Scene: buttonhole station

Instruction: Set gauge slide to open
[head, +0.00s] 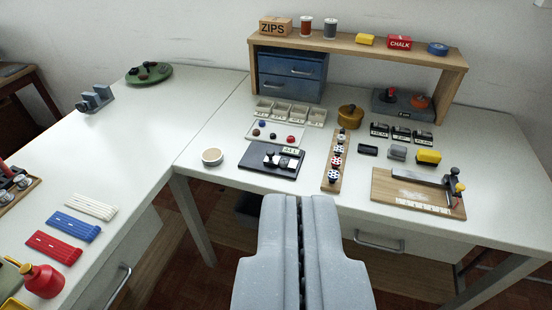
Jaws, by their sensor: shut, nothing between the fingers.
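A wooden board (391,191) with a white scale along its front edge lies on the right part of the table; it looks like the gauge.
A dark pad (259,162) with buttons and a wooden strip of reels (334,171) lie left of the board. Labelled blocks (401,136) and a yellow block (429,157) stand behind it. A wooden shelf (458,60) spans the back. The left table holds coloured strips (66,227).

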